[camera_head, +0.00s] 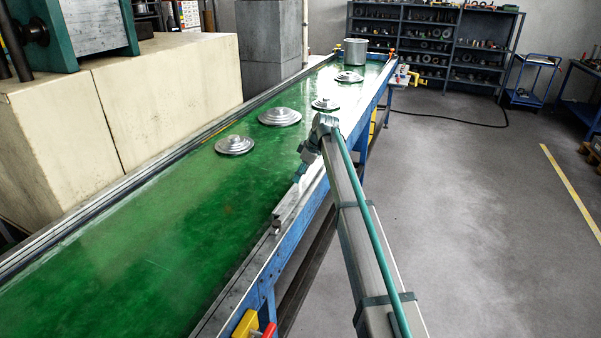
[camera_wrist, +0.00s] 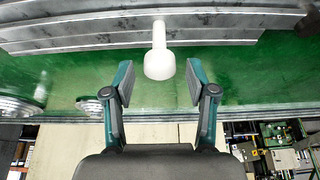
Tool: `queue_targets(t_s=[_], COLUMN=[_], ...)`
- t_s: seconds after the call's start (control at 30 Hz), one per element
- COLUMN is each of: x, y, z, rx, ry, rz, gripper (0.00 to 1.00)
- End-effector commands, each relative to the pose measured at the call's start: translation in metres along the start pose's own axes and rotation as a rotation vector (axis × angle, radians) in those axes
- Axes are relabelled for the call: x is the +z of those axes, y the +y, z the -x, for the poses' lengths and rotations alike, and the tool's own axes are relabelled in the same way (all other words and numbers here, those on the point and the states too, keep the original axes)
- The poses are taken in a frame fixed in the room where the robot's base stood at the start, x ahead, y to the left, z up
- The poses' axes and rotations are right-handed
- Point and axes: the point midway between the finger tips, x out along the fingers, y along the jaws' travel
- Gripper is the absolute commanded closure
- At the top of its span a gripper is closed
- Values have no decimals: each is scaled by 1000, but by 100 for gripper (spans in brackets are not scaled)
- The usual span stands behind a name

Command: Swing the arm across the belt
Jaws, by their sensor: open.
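The green belt (camera_head: 180,230) runs from the lower left to the back of the head view. My gripper is beside the belt's right side in the head view, small and partly hidden by my own arm. In the wrist view, my gripper (camera_wrist: 160,76) is open, its two teal and grey fingers spread with nothing held. The belt (camera_wrist: 250,85) lies beyond the fingers there. Grey lids rest on it: a near one (camera_head: 234,145), a wider one (camera_head: 280,117), a small one (camera_head: 325,104) and a far one (camera_head: 348,77). A steel pot (camera_head: 355,52) stands upright at the far end.
A white round-ended post (camera_wrist: 158,62) shows between the fingertips in the wrist view; its distance is unclear. A pale block (camera_head: 170,95) lines the left side. Shelves (camera_head: 430,45) stand at the back. The grey floor (camera_head: 480,220) at right is mostly clear.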

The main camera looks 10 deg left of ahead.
Motion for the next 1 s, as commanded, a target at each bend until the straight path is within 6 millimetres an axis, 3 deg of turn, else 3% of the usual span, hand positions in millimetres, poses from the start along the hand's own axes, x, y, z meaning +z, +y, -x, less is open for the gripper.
queue_targets(t_s=[0.37,0.7,1.0], x=[0,0,-2], y=[0,0,-1], z=[-5,-5,-6], rx=[1,1,-1], ry=[0,0,0], rz=[0,0,4], gripper=[45,100,100])
